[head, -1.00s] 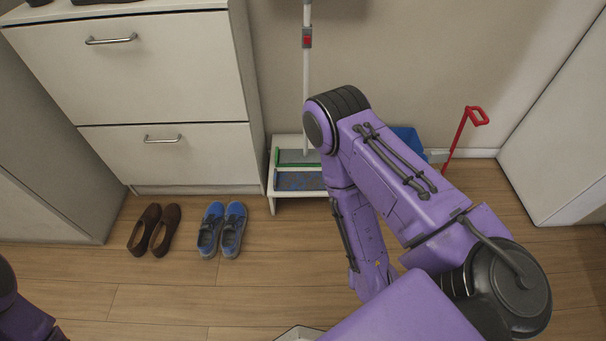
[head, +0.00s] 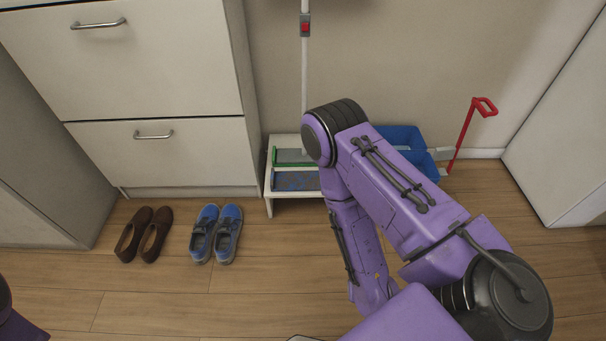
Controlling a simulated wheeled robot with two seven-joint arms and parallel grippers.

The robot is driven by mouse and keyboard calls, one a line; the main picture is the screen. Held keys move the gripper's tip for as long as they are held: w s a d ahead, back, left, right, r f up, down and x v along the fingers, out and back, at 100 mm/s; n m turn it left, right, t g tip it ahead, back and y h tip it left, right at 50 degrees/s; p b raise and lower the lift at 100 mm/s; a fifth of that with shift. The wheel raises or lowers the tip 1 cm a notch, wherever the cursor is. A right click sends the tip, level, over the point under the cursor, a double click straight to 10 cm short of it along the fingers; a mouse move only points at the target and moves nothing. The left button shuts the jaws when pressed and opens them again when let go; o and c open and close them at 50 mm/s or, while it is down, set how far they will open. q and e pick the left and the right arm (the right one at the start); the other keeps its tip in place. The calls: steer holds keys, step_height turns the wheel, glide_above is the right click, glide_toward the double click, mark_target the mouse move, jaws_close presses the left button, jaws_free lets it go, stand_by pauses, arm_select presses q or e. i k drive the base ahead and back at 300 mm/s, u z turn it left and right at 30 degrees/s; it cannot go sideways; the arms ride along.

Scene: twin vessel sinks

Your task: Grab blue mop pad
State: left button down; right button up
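The blue mop pad (head: 296,181) lies flat on the lower front part of a small white stand (head: 268,190) against the wall. My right arm crosses in front of the stand and hides its right part. A green-edged grey pad (head: 291,157) lies just behind the blue one, by the foot of a white mop pole (head: 305,80). Neither gripper shows in the head view. Only a small piece of my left arm shows at the lower left edge.
Brown shoes (head: 157,232) and blue shoes (head: 228,232) stand on the floor left of the stand. A blue bucket (head: 405,139) and a red-handled tool (head: 465,130) are behind my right arm. A white cabinet (head: 150,90) stands at left. The front floor is clear.

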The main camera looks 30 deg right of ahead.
mark_target(288, 181)
steer(key=z, duration=0.4)
steer(key=k, duration=0.5)
steer(key=z, duration=1.2)
steer(key=i, duration=1.4)
steer(key=u, duration=0.85)
steer(key=i, duration=0.5)
steer(key=u, duration=0.3)
